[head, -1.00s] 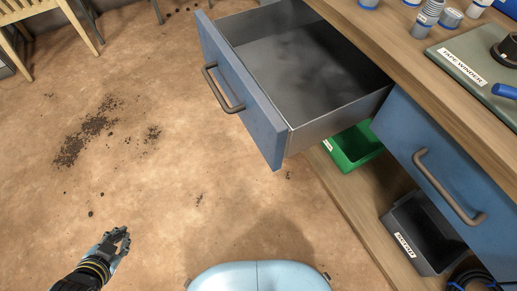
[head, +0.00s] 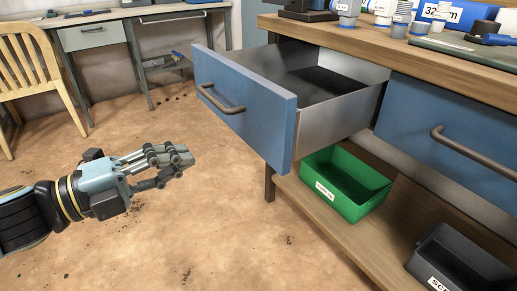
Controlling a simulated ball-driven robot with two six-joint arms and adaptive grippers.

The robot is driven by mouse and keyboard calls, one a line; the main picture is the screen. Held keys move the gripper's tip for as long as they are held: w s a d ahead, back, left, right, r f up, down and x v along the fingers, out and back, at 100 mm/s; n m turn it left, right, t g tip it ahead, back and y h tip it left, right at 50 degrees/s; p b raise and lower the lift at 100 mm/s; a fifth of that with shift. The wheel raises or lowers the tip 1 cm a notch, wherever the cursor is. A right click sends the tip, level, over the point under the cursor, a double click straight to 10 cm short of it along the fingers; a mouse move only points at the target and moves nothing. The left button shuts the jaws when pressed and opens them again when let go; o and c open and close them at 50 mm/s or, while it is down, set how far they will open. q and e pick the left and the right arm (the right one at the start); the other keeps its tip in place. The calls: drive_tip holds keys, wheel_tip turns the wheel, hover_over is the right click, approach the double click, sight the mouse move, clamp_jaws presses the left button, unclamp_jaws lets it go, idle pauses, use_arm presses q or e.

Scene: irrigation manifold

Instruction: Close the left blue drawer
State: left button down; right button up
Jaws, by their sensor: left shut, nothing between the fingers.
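The left blue drawer (head: 244,112) stands pulled out from the workbench, with a dark bar handle on its front and a grey metal inside that looks empty. My left gripper (head: 181,160) is in front of the drawer, to the left of its front panel and apart from it. Its fingers are shut and hold nothing. My right gripper is not in view.
The wooden workbench top (head: 340,45) carries cups and tools. A second blue drawer (head: 450,135) at the right is shut. A green bin (head: 345,185) and a dark scrap bin (head: 460,262) sit on the lower shelf. A wooden chair (head: 30,70) stands at the left. The floor before the drawer is clear.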

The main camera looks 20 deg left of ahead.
sight(265, 129)
use_arm(q)
drive_tip(key=x, duration=1.2)
drive_tip(key=shift+w+d+b, duration=0.25)
drive_tip(key=shift+w+b, duration=0.1)
drive_tip(key=shift+w+d, duration=0.3)
drive_tip(key=shift+w, duration=0.05)
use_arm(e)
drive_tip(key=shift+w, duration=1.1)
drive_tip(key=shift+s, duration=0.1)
